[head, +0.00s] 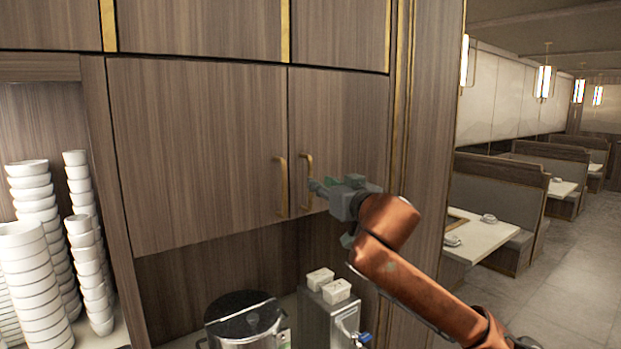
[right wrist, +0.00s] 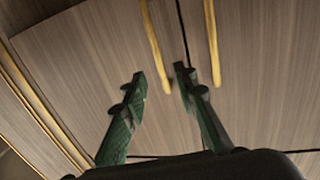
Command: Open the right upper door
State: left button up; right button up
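The right upper door (head: 345,120) is a brown wood-grain panel, closed flush beside the left upper door (head: 200,140). Its gold bar handle (head: 304,182) stands near the seam, and the left door's handle (head: 282,187) is just across it. My right gripper (head: 318,188) is at the lower part of the right door's handle. In the right wrist view my right gripper (right wrist: 160,74) is open, its two green fingers apart. The right door's handle (right wrist: 153,40) lines up between the fingertips; contact cannot be told. My left gripper is not in view.
Stacks of white bowls (head: 38,230) fill a shelf at the left. Below the doors stand a dark-lidded pot (head: 243,318) and a metal dispenser (head: 330,318) with white containers. A gold-trimmed post (head: 425,150) borders the right door; booths lie beyond.

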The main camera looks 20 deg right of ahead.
jog(key=p, duration=0.2)
send_over(310, 206)
jog(key=shift+d+r, duration=0.15)
jog(key=shift+w, duration=0.4)
jog(key=shift+c, duration=0.3)
grip_shut()
